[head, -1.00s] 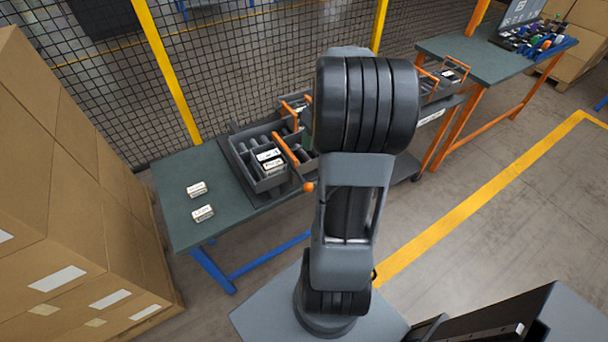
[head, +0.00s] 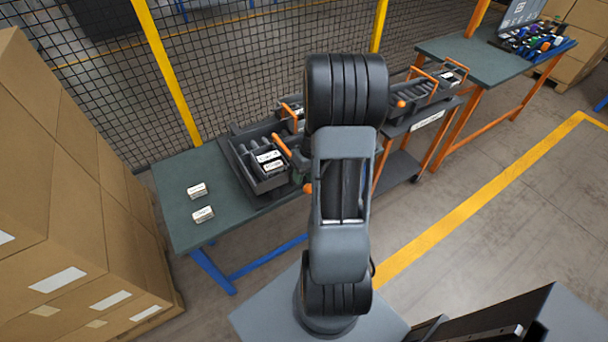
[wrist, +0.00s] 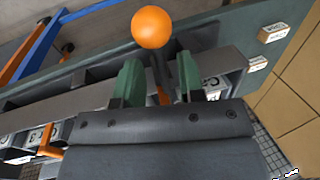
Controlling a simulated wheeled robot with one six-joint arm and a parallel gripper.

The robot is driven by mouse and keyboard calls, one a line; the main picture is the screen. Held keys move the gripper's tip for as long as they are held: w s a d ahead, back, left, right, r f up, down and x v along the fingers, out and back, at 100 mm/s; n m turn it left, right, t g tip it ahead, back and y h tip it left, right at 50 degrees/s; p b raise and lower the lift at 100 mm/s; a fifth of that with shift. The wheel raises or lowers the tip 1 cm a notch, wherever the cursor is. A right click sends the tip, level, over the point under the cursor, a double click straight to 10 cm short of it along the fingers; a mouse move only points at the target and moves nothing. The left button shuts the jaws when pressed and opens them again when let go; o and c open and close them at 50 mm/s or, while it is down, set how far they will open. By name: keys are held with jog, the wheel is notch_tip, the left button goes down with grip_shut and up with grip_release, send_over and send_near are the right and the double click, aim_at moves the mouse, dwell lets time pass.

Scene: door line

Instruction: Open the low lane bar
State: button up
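An orange lane bar (head: 281,145) shows beside the grey divided tray on the green bench; my arm hides part of it. An orange ball knob (head: 307,188) shows at the left edge of my arm. In the wrist view an orange ball (wrist: 151,27) is large, just beyond my fingertips. My gripper (wrist: 158,68) is open, its two green fingers apart. A dark rod and a bit of orange (wrist: 163,96) show between the fingers; I cannot tell whether they touch. In the head view my gripper is mostly hidden behind my arm.
The grey tray (head: 236,158) holds white-labelled boxes. Two small boxes (head: 203,214) lie on the green bench (head: 185,180). A second rack with an orange ball (head: 401,104) stands right. Stacked cartons (head: 60,200) are at left; mesh fence behind.

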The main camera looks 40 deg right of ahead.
jog(key=shift+c, duration=0.4)
grip_shut()
